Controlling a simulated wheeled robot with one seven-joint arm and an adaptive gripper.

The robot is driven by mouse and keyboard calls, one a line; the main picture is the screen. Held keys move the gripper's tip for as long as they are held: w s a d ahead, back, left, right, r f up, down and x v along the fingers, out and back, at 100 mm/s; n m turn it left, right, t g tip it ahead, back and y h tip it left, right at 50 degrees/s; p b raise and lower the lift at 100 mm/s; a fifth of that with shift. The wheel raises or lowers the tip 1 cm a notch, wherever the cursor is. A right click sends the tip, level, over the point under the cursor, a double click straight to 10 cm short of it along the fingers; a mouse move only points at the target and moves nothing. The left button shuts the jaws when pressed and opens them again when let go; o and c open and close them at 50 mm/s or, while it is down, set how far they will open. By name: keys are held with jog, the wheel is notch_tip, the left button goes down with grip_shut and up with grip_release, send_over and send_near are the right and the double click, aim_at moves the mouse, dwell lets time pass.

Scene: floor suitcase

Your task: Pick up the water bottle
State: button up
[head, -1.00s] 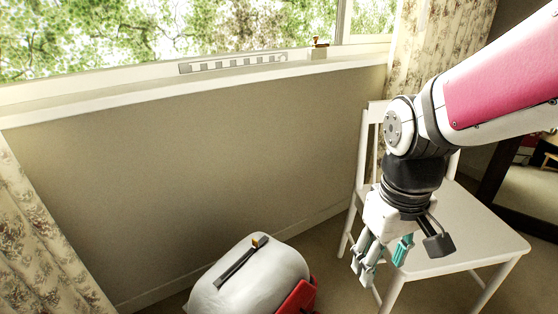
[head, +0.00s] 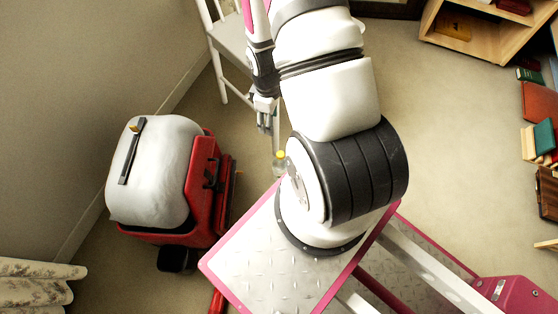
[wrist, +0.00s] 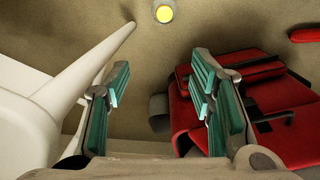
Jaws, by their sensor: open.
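The water bottle (head: 280,165) stands on the floor just beyond my metal base. It has a yellow cap and a pale, see-through body. In the wrist view its yellow cap (wrist: 164,13) shows near the top edge, seen from above, centred ahead of the fingers. My gripper (wrist: 160,88) is open and empty, with the teal finger pads wide apart. In the head view my gripper (head: 268,122) points down above the floor, short of the bottle in the picture.
A red suitcase (head: 205,185) with a bulky white bundle (head: 155,180) stands to the left. A white chair (head: 228,50) is close to my gripper; its legs show in the wrist view (wrist: 95,70). A shelf (head: 480,35) and books (head: 540,140) are at right.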

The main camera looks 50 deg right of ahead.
jog(key=s+f, duration=0.3)
jog(key=f, duration=0.3)
jog(key=b, duration=0.3)
send_near(280, 166)
jog(key=shift+w+d+f+n, duration=0.1)
jog(key=shift+w+d+n, duration=0.2)
jog(key=shift+w+d, duration=0.45)
jog(key=shift+d+f+b, duration=0.1)
jog(key=shift+f+b, duration=0.8)
jog(key=shift+f, duration=0.4)
jog(key=shift+d+f+b, duration=0.15)
jog(key=shift+f+b, duration=0.75)
jog(key=shift+f, duration=0.45)
jog(key=shift+r, duration=0.1)
jog(key=shift+c, duration=0.6)
grip_shut()
